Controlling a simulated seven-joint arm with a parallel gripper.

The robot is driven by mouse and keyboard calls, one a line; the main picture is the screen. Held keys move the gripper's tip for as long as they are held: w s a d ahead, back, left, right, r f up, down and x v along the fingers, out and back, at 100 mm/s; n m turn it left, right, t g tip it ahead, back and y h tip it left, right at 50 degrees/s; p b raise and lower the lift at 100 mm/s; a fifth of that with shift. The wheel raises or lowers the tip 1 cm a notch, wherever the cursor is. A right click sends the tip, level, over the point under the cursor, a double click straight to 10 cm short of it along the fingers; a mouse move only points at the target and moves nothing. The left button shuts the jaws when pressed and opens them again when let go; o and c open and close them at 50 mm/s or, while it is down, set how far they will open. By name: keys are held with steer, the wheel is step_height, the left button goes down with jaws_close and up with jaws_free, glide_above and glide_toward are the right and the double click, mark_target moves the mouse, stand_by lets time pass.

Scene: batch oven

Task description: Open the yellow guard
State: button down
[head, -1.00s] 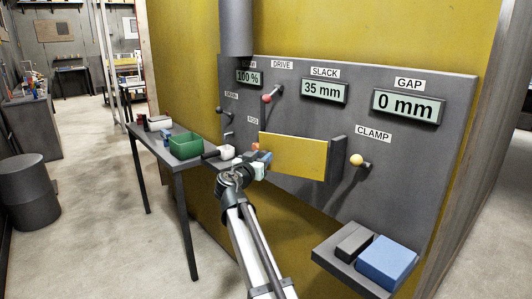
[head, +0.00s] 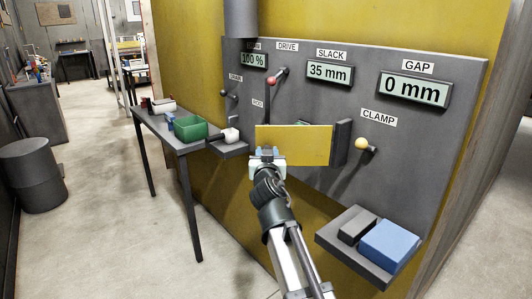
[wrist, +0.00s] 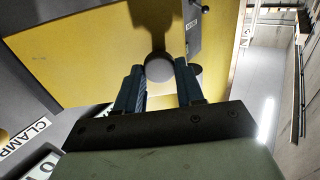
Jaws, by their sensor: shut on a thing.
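The yellow guard (head: 295,143) is a flat plate in front of the grey control panel, beside a dark upright block (head: 342,143) at its right edge. Part of a pale green display (head: 303,123) shows just above its top edge. My gripper (head: 267,156) is at the guard's lower left corner. In the wrist view the yellow guard (wrist: 75,62) fills the left. There my gripper's two blue-grey fingers (wrist: 158,78) are shut on a round grey knob (wrist: 158,68) by the guard's edge. How the knob joins the guard is hidden.
Right of the guard is the clamp lever (head: 362,144) with a pale yellow ball. The red-knobbed drive lever (head: 273,80) is above it. A shelf with a blue block (head: 390,246) juts out lower right. A side table with a green bin (head: 190,128) stands left.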

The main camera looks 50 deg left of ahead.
steer(key=shift+s+d, duration=0.1)
steer(key=shift+d, duration=0.05)
stand_by(0.4)
steer(key=c, duration=0.7)
jaws_free()
steer(key=v, duration=1.3)
steer(key=shift+s+d, duration=0.15)
steer(key=shift+d, duration=0.25)
